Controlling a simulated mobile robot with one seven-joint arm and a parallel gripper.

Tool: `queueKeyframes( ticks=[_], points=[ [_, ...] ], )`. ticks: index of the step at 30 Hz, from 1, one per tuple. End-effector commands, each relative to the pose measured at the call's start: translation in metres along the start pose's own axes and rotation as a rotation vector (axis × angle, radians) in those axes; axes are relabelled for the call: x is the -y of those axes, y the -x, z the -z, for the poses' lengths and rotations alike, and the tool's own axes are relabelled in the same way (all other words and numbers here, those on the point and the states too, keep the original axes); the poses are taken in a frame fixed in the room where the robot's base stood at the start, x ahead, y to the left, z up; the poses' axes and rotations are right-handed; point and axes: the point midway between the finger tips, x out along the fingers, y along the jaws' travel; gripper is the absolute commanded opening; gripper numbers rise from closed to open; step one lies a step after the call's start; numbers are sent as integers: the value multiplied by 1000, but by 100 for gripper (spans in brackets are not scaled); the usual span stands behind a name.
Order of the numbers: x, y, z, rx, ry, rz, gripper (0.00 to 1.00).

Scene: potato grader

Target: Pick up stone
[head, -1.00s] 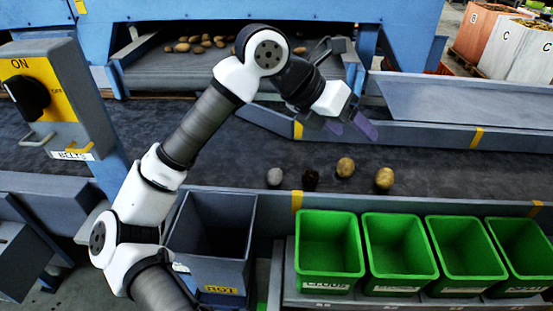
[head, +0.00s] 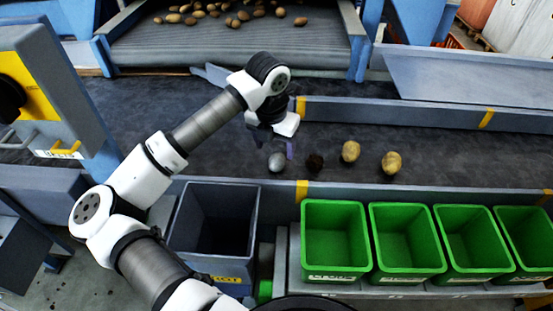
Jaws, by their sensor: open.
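The stone (head: 277,162) is a smooth grey lump on the dark belt (head: 420,155), the leftmost of a short row of objects. My gripper (head: 272,150) points down right over it and is open. One purple finger shows to the right of the stone and another to its upper left. I cannot tell how low the fingertips are or whether they touch the stone.
A dark clod (head: 315,163) lies close to the right of the stone, with two potatoes (head: 350,151) beyond it. In front are a grey bin (head: 217,265) and several green bins (head: 336,269). More potatoes lie on the rear conveyor (head: 225,50).

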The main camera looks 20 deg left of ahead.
Motion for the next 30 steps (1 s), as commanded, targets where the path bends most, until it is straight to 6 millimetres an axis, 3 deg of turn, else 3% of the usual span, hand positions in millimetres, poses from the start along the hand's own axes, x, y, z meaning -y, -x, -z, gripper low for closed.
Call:
queueKeyframes(
  ticks=[5,15,22,30],
  points=[
    [1,-11,1,-2,0,3,66],
    [2,-52,2,0,0,2,66],
    [2,-55,2,1,-1,1,66],
    [2,-54,2,0,-1,1,32]
  ],
)
